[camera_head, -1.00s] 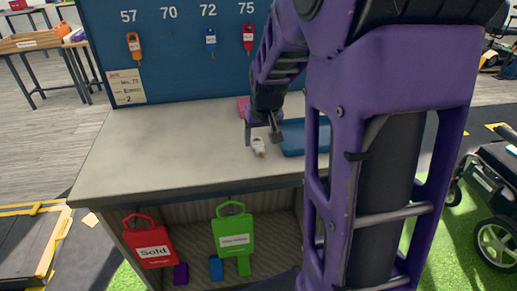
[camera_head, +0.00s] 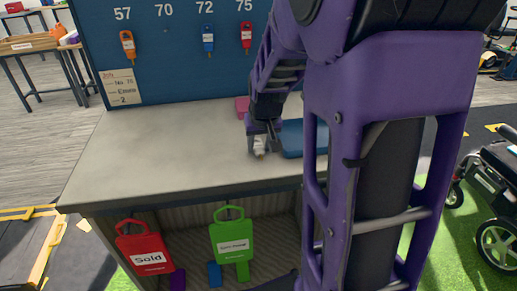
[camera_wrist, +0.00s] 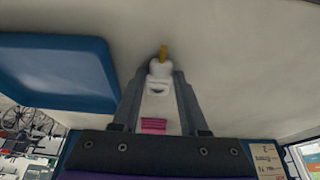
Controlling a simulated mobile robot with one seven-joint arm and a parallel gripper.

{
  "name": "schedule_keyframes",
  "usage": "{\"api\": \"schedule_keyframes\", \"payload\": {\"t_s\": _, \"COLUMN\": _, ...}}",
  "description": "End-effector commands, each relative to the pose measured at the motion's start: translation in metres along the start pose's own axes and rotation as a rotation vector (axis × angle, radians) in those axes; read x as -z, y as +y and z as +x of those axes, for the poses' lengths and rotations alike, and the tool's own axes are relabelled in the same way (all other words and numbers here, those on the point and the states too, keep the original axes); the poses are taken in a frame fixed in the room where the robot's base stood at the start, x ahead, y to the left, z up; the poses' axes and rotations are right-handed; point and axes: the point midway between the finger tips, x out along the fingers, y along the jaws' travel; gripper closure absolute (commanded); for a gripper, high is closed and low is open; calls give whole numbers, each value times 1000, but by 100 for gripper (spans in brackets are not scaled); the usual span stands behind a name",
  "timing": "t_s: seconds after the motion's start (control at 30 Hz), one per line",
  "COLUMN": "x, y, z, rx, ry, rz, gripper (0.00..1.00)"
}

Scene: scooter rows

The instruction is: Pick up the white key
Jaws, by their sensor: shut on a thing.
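The white key (camera_head: 260,145) is on or just above the grey counter, left of the blue tray. Part of it is hidden by my gripper in the head view. In the wrist view the white key (camera_wrist: 161,72) shows its white head and a yellow-brass tip. My gripper (camera_head: 259,150) is low at the counter with its fingers around the key. In the wrist view my gripper (camera_wrist: 162,78) has both fingertips against the sides of the white head. I cannot tell whether the key touches the counter.
The blue tray (camera_head: 300,152) lies close beside the gripper; it also shows in the wrist view (camera_wrist: 60,70). A pink block (camera_head: 242,106) stands behind. A blue board (camera_head: 170,60) holds an orange, a blue and a red key. The counter's left part is clear.

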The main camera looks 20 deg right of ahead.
Motion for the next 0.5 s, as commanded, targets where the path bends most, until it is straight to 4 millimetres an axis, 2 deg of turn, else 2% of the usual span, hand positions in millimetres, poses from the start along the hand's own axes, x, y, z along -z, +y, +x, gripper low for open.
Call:
{"api": "schedule_keyframes", "payload": {"t_s": 0.13, "x": 1, "y": 0, "z": -2, "rx": 0, "ry": 0, "rz": 0, "gripper": 100}}
{"api": "schedule_keyframes", "payload": {"t_s": 0.23, "x": 5, "y": 0, "z": -10, "rx": 0, "ry": 1, "rz": 0, "gripper": 100}}
{"api": "schedule_keyframes", "payload": {"t_s": 0.5, "x": 26, "y": 0, "z": -60, "rx": 0, "ry": 5, "rz": -1, "gripper": 100}}
